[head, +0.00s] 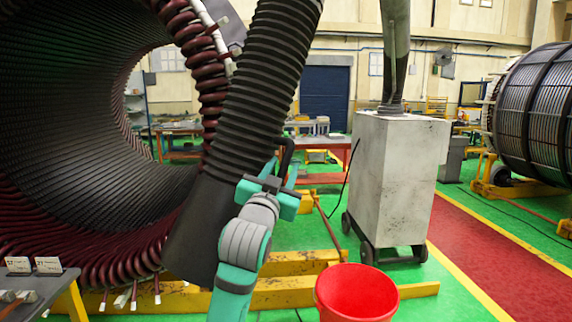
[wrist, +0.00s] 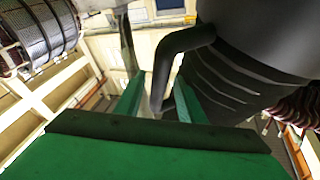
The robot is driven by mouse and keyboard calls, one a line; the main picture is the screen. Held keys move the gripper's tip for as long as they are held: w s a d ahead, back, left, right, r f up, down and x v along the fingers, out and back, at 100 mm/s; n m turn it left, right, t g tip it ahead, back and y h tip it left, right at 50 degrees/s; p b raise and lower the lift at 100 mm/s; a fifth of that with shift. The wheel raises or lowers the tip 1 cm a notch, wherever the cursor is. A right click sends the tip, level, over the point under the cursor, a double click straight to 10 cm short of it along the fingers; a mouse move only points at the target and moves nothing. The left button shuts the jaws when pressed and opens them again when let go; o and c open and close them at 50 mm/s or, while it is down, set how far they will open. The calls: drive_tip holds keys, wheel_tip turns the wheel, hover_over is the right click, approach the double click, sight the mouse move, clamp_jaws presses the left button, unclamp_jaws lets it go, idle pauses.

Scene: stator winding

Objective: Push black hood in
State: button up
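The black hood (head: 203,232) is the wide, flared lower end of a ribbed black hose (head: 265,75) hanging in front of the large stator bore at the left. A bent black handle (head: 290,150) stands out from its right side. In the wrist view the handle (wrist: 183,43) curves down from the dark hood (wrist: 260,40). My gripper (head: 281,173) is at the handle, right of the hood. In the wrist view the two green fingers (wrist: 160,82) are apart, with the handle running between them and visible gaps beside it. Contact is hard to tell.
The stator (head: 70,110) with red coil ends fills the left. A red bucket (head: 356,292) stands on the floor near my arm. A grey wheeled cabinet (head: 392,180) stands to the right. Yellow floor beams (head: 290,292) run below the hood. A small table (head: 38,290) is at lower left.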

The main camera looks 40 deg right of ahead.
drive_tip(key=v, duration=0.7)
drive_tip(key=shift+w, duration=0.15)
idle(0.3)
